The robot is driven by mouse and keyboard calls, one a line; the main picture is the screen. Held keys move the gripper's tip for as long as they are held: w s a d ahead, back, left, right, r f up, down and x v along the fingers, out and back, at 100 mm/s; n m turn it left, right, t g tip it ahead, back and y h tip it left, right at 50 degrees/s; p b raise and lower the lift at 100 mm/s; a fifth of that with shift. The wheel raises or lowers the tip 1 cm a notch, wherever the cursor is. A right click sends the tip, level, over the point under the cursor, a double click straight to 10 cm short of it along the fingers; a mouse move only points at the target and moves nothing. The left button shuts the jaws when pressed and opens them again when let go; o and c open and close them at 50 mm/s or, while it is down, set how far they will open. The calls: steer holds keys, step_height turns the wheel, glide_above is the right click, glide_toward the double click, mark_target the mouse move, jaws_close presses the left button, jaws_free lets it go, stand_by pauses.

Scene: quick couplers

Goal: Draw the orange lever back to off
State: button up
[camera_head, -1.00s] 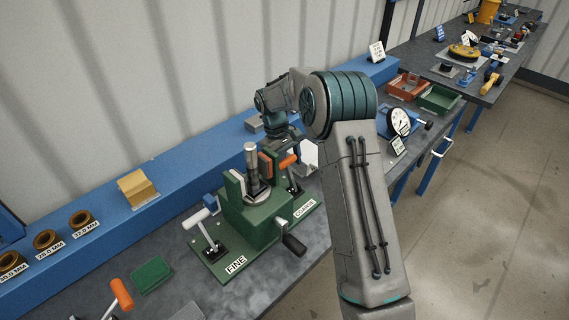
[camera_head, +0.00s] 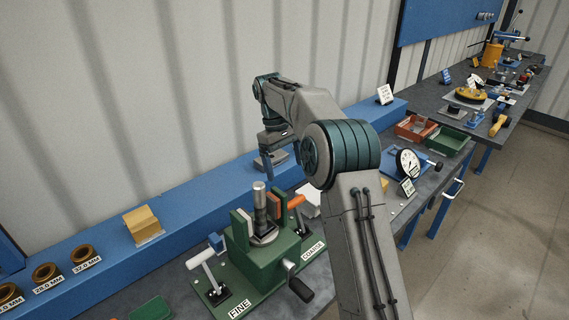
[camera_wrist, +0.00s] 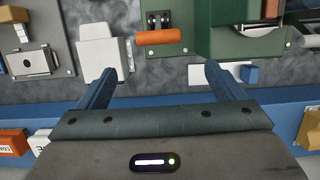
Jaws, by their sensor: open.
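The orange lever (camera_head: 296,201) is on the green fixture (camera_head: 262,262), on the side marked COARSE. In the wrist view its orange grip (camera_wrist: 158,37) lies crosswise beside a black bracket, above the gap between my fingers in the picture. My gripper (camera_wrist: 162,80) is open and empty, its two blue fingers wide apart. In the head view my gripper (camera_head: 268,166) hangs above and behind the fixture, apart from the lever. A metal cylinder (camera_head: 260,210) stands upright in the fixture. The lever's base is partly hidden in the head view.
A white-handled lever (camera_head: 203,258) stands on the FINE side, and a black-handled crank (camera_head: 299,287) juts from the front. A pale block (camera_wrist: 101,52) sits beside the orange grip. A blue ledge (camera_head: 185,211) runs along the wall behind.

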steer(key=shift+s+d+r, duration=0.1)
steer(key=c, duration=1)
steer(key=m, duration=0.1)
steer(key=s+d+m+t+y, duration=0.1)
steer(key=shift+s+d+r+m+y, duration=0.25)
steer(key=shift+d+r+m+y, duration=0.05)
steer(key=shift+r+m, duration=0.1)
jaws_close()
steer(key=r+m+t+y+b, duration=0.1)
steer(key=m+t+y+b, duration=0.15)
steer(key=m, duration=0.55)
glide_above(297, 204)
steer(key=s+d+p, duration=0.1)
steer(key=s+d, duration=0.1)
steer(key=s, duration=0.1)
steer(key=s+d+m+t+y, duration=0.1)
steer(key=s+d+m+t, duration=0.25)
steer(key=m, duration=0.35)
steer(key=shift+w+a+r+p+x, duration=0.1)
steer(key=shift+a+p+x, duration=0.2)
steer(key=shift+x, duration=1.8)
steer(key=shift+w+a+r+p+x, duration=0.1)
steer(key=shift+p+x, duration=0.3)
steer(key=shift+x, duration=1.75)
steer(key=shift+w+a+r+p+x, duration=0.1)
steer(key=shift+a+p+x, duration=0.2)
steer(key=shift+x, duration=1.8)
